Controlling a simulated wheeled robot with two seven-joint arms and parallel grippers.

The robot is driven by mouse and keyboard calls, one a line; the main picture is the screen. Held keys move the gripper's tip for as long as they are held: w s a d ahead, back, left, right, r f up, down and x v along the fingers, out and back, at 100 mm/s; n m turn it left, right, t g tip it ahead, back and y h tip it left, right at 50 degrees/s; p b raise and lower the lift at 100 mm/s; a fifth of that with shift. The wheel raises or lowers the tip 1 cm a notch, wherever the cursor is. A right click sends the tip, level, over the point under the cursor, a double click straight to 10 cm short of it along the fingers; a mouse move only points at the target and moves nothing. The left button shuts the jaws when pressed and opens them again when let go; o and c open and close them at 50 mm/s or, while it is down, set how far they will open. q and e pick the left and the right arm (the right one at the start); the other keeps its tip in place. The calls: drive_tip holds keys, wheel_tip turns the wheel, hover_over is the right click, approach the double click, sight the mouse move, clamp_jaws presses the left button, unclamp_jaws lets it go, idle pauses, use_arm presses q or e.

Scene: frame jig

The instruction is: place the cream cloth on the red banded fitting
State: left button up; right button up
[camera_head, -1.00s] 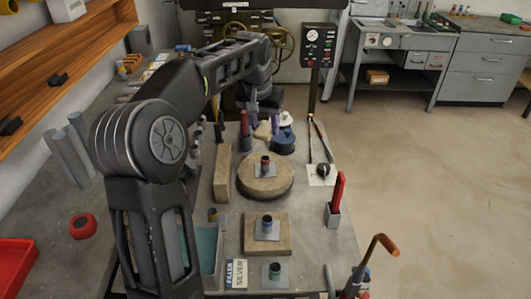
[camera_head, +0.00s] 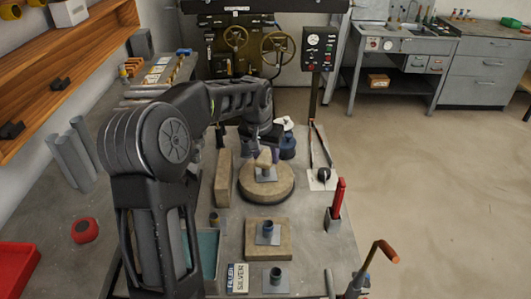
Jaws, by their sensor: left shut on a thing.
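My left gripper (camera_head: 264,152) reaches in from the left and points down over the round tan block. It is shut on the cream cloth (camera_head: 264,159), a small pale piece showing between its fingers. The cloth is right above or touching the fitting (camera_head: 267,173) on the round block; I cannot tell which. That fitting's top is partly hidden by the cloth and its band colour does not show clearly. A second fitting (camera_head: 267,230) stands on the square tan block, and a third (camera_head: 276,276) stands nearer the front. My right gripper is not in view.
The round block (camera_head: 266,195) has an upright tan slab (camera_head: 223,178) to its left. A blue round container (camera_head: 288,147) stands behind. A red-handled tool in a holder (camera_head: 336,205) and an orange-handled tool (camera_head: 384,250) are to the right. A teal-lined tray (camera_head: 207,250) lies front left.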

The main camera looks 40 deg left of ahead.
use_arm(q)
drive_tip(key=o, duration=1.3)
drive_tip(key=shift+f, duration=0.1)
drive_tip(key=b+v, duration=0.1)
drive_tip(key=v, duration=1.1)
drive_tip(key=shift+s, duration=0.1)
